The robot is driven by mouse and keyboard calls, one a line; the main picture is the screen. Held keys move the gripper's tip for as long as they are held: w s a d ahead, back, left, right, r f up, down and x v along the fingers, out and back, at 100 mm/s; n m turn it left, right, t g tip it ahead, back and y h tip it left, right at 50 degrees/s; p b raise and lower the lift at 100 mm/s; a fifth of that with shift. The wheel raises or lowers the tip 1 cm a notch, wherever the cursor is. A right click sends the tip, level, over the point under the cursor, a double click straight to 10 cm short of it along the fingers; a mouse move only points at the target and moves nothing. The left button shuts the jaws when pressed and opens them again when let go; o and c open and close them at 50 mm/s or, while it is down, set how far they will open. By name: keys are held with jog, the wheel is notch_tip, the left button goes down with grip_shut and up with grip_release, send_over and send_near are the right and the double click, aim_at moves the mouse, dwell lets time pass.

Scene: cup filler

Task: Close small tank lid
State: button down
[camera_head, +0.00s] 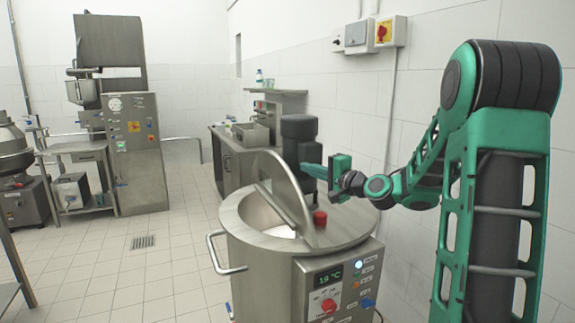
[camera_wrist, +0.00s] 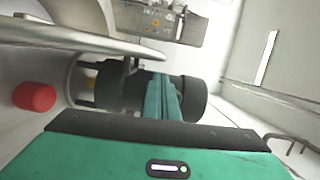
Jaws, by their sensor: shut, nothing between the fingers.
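The small tank (camera_head: 235,228) is a round steel vessel with a control panel on its front. Its lid (camera_head: 287,187) is a steel half-disc that stands tilted up, and the opening (camera_head: 262,215) shows beside it. My gripper (camera_head: 310,169) is shut and empty, behind and to the right of the raised lid, in front of the dark motor. In the wrist view the shut fingers (camera_wrist: 162,98) point toward the black motor, and the lid's edge (camera_wrist: 85,38) crosses the upper left. I cannot tell whether the fingers touch the lid.
A red knob (camera_head: 320,218) sits on the tank top, right of the lid. The dark motor (camera_head: 299,140) stands behind the lid. A tiled wall is close on the right.

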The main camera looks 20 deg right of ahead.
send_over(280, 180)
jog(key=s+d, duration=0.2)
jog(key=d, duration=0.1)
jog(key=shift+w+a, duration=0.15)
jog(key=shift+a, duration=0.1)
jog(key=shift+d+r, duration=0.1)
